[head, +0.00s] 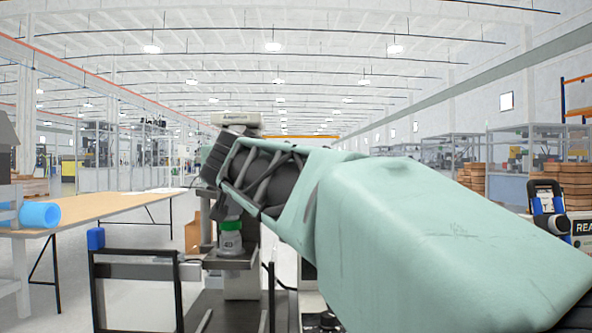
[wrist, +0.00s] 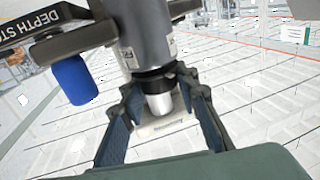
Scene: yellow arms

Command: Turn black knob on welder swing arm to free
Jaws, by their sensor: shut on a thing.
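In the wrist view, my gripper (wrist: 158,88) has its two dark fingers on opposite sides of a black collar (wrist: 154,76), and it is shut on it. The collar sits at the end of a grey cylinder (wrist: 147,35), with a silver section (wrist: 160,103) beyond it. I cannot tell whether this collar is the knob. In the head view, my teal-covered arm reaches to the machine and hides the collar and fingertips. Below my wrist, the machine's grey cylinder (head: 230,244) shows with a green ring (head: 231,226). The machine's white head (head: 236,119) shows above.
A dark bar marked DEPTH ST (wrist: 55,28) and a blue cylinder (wrist: 75,80) are close to the left finger in the wrist view. In the head view, a black frame (head: 134,271) stands front left. A wooden table (head: 110,206) stands further left, with open floor beyond.

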